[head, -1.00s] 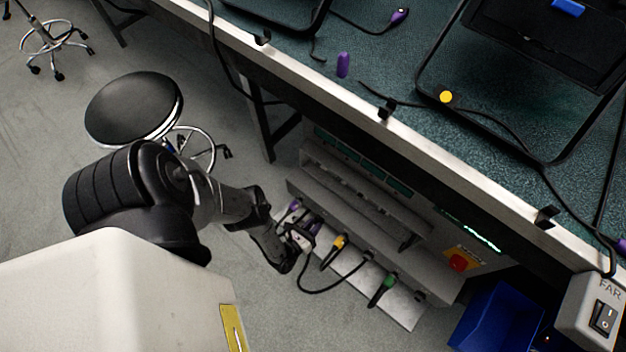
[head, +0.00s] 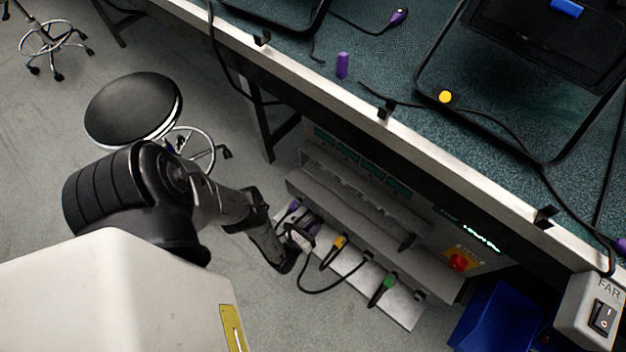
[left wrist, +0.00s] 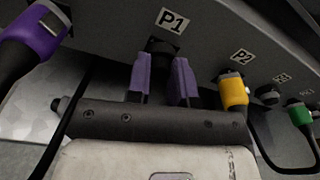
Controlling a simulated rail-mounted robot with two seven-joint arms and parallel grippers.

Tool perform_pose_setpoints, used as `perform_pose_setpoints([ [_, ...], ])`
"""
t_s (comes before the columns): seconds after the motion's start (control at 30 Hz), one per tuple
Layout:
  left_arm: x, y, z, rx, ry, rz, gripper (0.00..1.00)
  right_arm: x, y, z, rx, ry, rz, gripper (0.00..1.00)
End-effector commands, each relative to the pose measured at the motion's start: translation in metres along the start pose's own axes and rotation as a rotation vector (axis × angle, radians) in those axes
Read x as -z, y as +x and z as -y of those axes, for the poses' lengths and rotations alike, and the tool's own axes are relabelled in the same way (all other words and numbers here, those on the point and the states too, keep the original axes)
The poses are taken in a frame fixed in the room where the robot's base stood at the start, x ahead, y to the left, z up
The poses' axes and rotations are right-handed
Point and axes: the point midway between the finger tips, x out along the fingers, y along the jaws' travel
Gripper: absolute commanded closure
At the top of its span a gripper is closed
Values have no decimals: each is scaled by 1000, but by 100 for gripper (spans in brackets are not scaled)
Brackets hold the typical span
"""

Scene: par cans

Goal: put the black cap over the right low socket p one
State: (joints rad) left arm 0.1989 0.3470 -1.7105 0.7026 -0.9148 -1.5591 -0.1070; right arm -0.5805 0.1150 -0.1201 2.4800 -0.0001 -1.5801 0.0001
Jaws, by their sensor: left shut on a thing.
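My left gripper (head: 312,228) is at the low sloped panel under the bench in the head view. In the left wrist view, its two purple fingers (left wrist: 162,82) point up at the panel, just under the P1 label (left wrist: 172,20). The black cap (left wrist: 162,46) is between the fingertips, at the panel face below that label. The gripper is shut on it. The P1 socket itself is hidden behind the cap, and I cannot tell how far the cap sits over it. My right gripper is not in view.
A purple plug (left wrist: 32,38) is left of P1. A yellow plug (left wrist: 233,90) is close on the right at P2, then a dark socket (left wrist: 267,94) and a green plug (left wrist: 299,112). Cables hang below. The bench edge (head: 400,125) overhangs; a blue bin (head: 497,315) stands right.

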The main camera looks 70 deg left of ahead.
Motion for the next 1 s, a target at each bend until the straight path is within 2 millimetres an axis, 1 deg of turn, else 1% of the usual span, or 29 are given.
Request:
perform_pose_setpoints([
  [0.37,0,1,0,0,0,1,100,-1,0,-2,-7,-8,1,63],
  [1.0,-1,10,0,-1,0,1,100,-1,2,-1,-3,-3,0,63],
])
